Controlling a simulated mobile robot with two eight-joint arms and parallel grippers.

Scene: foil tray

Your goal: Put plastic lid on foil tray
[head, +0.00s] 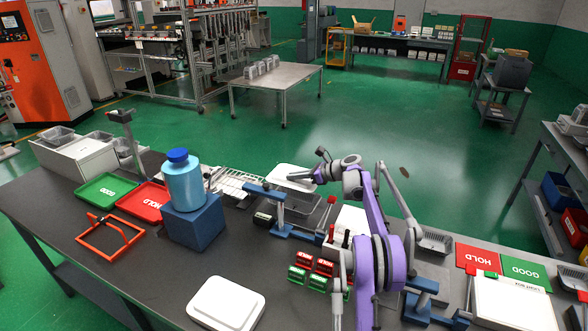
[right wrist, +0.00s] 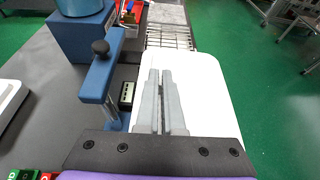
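My left gripper is not in view.
A blue post stand (head: 272,205) is close left of the tray. A blue bottle (head: 184,182) on a blue block stands farther left. A white rounded piece (head: 226,304) lies at the front. HOLD and GOOD blocks (head: 318,270) sit before the tray.

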